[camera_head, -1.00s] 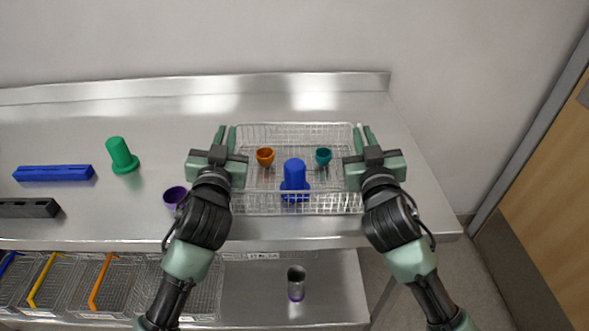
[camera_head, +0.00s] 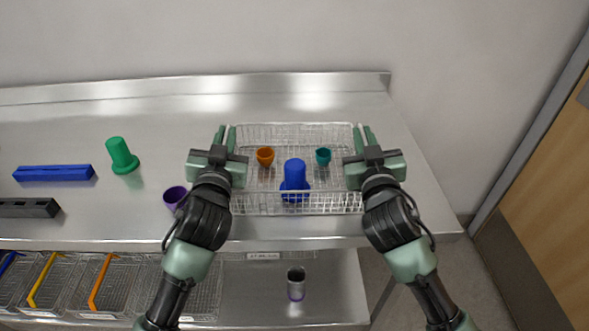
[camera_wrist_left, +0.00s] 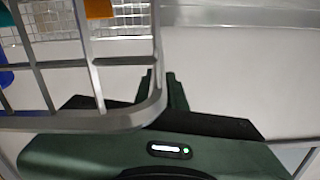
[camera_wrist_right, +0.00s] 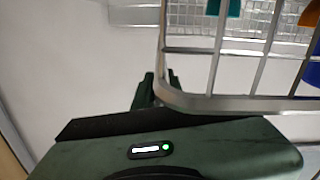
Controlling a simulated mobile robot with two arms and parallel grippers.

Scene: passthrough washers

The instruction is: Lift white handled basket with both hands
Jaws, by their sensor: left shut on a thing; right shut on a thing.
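The wire basket (camera_head: 335,203) stands on the steel counter, with its silver rim also in the left wrist view (camera_wrist_left: 92,122) and right wrist view (camera_wrist_right: 235,103). It holds an orange cup (camera_head: 265,156), a teal cup (camera_head: 323,156) and a blue piece (camera_head: 295,174) with a rounded top. My left gripper (camera_head: 227,130) is shut on the basket's left side. My right gripper (camera_head: 362,130) is shut on its right side. The exact grip spots are partly hidden by the fingers and rim, and no white handle shows clearly.
The counter (camera_head: 80,110) also bears a green piece (camera_head: 122,155), a purple cup (camera_head: 175,197), a blue bar (camera_head: 54,173) and a dark block (camera_head: 27,208). The back wall rises behind.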

